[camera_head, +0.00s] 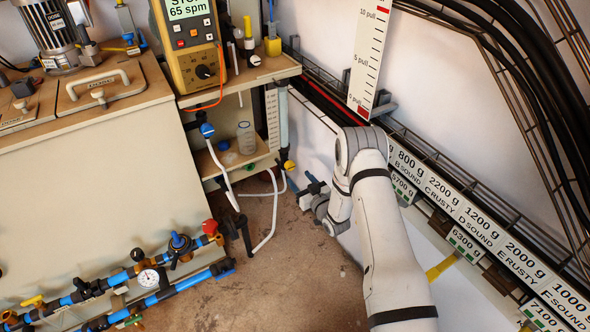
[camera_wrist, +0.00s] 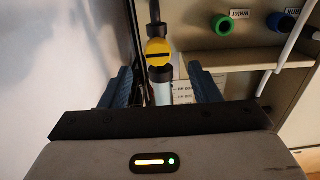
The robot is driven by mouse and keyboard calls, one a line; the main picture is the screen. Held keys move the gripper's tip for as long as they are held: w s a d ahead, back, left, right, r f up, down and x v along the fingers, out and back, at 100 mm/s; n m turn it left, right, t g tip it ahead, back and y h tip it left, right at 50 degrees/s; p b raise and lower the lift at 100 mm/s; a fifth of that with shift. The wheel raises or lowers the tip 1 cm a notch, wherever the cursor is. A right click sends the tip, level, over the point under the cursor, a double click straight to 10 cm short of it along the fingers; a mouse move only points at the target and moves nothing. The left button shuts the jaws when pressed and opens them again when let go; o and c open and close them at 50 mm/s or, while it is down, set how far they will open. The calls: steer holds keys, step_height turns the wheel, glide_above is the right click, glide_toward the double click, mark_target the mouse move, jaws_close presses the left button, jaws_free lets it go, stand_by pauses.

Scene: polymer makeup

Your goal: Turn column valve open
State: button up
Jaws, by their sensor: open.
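The column valve is a round yellow knob with a dark slot, in the wrist view (camera_wrist: 158,51). The slot lies across the picture, crosswise to the pipe. In the head view the yellow valve (camera_head: 289,165) sits at the lower end of the clear upright column (camera_head: 283,120). My gripper (camera_head: 302,181) is open and empty, close below and right of the valve in the head view. In the wrist view my gripper (camera_wrist: 162,84) has one blue finger on each side of the column line, with the knob ahead between them. I see no contact with the knob.
A shelf unit (camera_head: 262,152) with a beaker (camera_head: 246,138) stands left of the column. Green (camera_wrist: 222,25) and blue (camera_wrist: 276,21) ports and a white hose (camera_wrist: 297,45) are at the right in the wrist view. A white wall (camera_wrist: 65,55) is close on the left.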

mark_target(291, 168)
steer(key=b+x, duration=0.1)
steer(key=x, duration=0.5)
steer(key=shift+w+a+r, duration=0.1)
steer(key=shift+w, duration=0.25)
steer(key=shift+c, duration=0.6)
steer(key=c, duration=0.9)
steer(key=shift+o, duration=0.2)
